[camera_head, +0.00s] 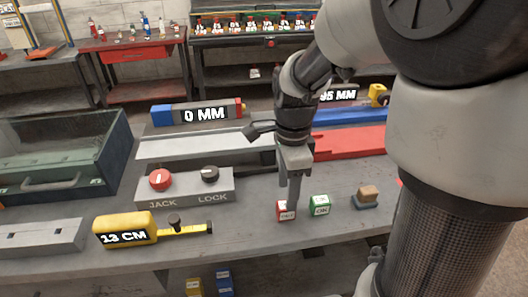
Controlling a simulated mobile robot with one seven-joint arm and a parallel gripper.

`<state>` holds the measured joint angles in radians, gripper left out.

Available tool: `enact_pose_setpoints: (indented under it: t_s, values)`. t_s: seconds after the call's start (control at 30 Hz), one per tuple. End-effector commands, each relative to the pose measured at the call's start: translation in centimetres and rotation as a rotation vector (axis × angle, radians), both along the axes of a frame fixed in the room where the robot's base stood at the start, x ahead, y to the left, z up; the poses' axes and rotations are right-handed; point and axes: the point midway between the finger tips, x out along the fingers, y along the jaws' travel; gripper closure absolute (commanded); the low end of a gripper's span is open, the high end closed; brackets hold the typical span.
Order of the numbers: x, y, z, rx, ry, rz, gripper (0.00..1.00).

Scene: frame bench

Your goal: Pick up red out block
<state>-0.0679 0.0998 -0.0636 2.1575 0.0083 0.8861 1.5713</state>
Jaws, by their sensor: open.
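A small red block (285,213) with a white label sits on the grey bench near its front edge. The label print is too small to read surely. My gripper (291,203) points down at the red block, its fingers at or just over the block's right part. The view is nearly edge-on to the fingers, so contact cannot be told. The gripper is open. A green block (319,206) with a white label stands just right of the red block.
A wooden block on a blue-grey base (367,196) lies further right. A yellow tape measure (125,230), a grey box with JACK and LOCK knobs (185,187) and a green drawer box (60,155) stand left. Red (350,142) and blue (350,116) bars lie behind.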

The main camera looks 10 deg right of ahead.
Motion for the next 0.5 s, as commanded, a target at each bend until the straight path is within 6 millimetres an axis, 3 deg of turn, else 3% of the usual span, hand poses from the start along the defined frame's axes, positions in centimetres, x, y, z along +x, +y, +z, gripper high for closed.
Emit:
enact_pose_setpoints:
  t_s: [0.27,0.5]
  values:
    - [0.0,0.0,-2.4,0.0,0.0,0.0,0.51]
    - [0.1,-0.1,-6.0,0.0,0.001,0.0,0.51]
